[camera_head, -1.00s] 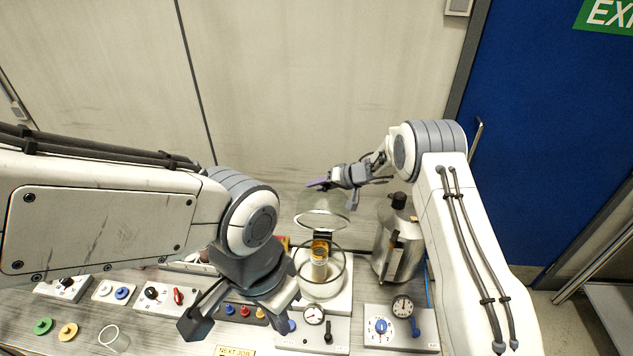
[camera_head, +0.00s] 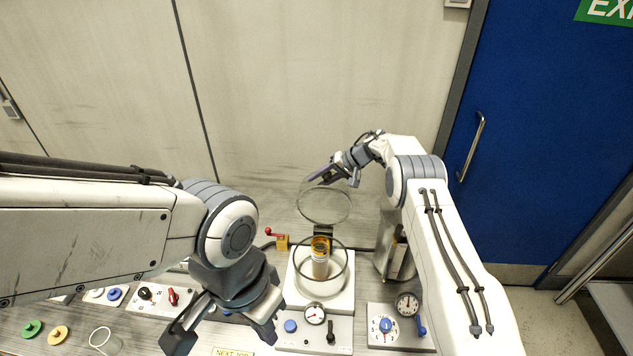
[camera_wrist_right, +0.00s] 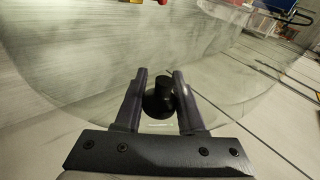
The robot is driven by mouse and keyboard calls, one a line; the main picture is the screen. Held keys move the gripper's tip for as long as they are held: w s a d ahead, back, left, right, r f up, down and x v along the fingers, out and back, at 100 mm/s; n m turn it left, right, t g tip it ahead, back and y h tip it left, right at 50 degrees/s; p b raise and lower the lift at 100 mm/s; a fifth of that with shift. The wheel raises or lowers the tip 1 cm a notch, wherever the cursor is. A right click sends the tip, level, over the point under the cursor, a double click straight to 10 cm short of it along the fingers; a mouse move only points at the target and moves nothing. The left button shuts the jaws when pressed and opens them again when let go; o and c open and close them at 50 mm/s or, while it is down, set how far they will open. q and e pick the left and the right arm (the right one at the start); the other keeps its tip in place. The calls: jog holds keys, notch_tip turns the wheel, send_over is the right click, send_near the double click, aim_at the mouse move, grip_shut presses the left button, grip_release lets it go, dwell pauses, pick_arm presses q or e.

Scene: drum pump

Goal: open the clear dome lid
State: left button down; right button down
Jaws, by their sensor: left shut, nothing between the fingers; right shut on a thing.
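The clear dome lid (camera_head: 325,205) is swung up on its black hinge (camera_head: 323,231). Its rim faces the camera, behind and above the open round chamber (camera_head: 345,283). An amber vial (camera_head: 320,262) stands inside the chamber. My right gripper (camera_head: 321,177) is behind the raised lid. In the right wrist view, my right gripper (camera_wrist_right: 160,78) is shut on the lid's black knob (camera_wrist_right: 158,98), and the clear dome (camera_wrist_right: 235,75) spreads out beyond it. My left gripper (camera_head: 222,335) is shut and empty, at the front left of the chamber, apart from the lid.
A steel canister (camera_head: 396,258) stands right of the chamber, partly hidden by my right arm. Front panels carry a gauge (camera_head: 315,313) and a blue dial (camera_head: 384,325). A red-handled yellow valve (camera_head: 282,242) is behind left. An empty glass (camera_head: 105,341) stands front left.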

jog(key=shift+s+f, duration=0.3)
jog(key=shift+f, duration=0.15)
jog(key=c, duration=0.5)
grip_release()
jog(key=shift+d+r, duration=0.1)
jog(key=shift+w+r, duration=0.1)
jog(key=shift+r, duration=0.15)
jog(key=shift+b+v, duration=2)
jog(key=shift+v, duration=3.15)
